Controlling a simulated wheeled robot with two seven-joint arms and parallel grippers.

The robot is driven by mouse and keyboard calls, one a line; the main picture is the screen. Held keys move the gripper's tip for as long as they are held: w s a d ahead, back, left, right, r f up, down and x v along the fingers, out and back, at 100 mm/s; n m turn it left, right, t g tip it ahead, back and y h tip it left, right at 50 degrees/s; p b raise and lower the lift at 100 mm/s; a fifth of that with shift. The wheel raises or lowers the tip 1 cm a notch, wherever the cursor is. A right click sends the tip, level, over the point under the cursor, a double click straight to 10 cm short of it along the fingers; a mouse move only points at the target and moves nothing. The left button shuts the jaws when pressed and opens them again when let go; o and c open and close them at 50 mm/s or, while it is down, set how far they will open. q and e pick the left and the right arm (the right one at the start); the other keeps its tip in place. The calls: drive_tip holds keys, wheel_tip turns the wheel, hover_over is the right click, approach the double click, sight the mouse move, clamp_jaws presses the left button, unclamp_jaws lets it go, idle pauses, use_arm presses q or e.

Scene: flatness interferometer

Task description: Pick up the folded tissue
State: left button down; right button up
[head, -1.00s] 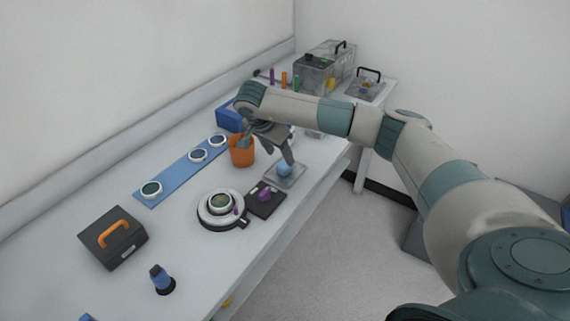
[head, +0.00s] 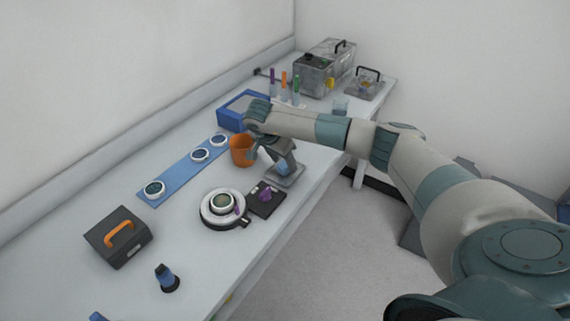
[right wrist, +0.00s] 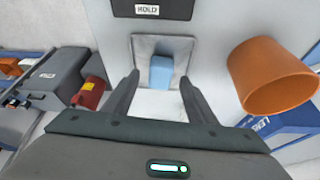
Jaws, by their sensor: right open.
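The folded tissue (head: 283,168) is a small light-blue piece on a grey square tray (head: 289,180) near the table's front edge. In the right wrist view the tissue (right wrist: 161,72) stands up from the middle of the tray (right wrist: 146,44). My right gripper (head: 280,168) points down over the tray, open. In the right wrist view its two fingers (right wrist: 160,80) lie to either side of the tissue, with a gap on each side. In the head view the gripper partly hides the tissue. My left gripper is not in view.
An orange cup (head: 241,151) stands close beside the gripper. A black pad (head: 272,205) with a purple item and a round dish (head: 210,221) are nearer.

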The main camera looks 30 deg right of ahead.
drive_tip(key=shift+d+f, duration=0.2)
drive_tip(key=shift+f, duration=0.3)
drive_tip(key=c, duration=1.2)
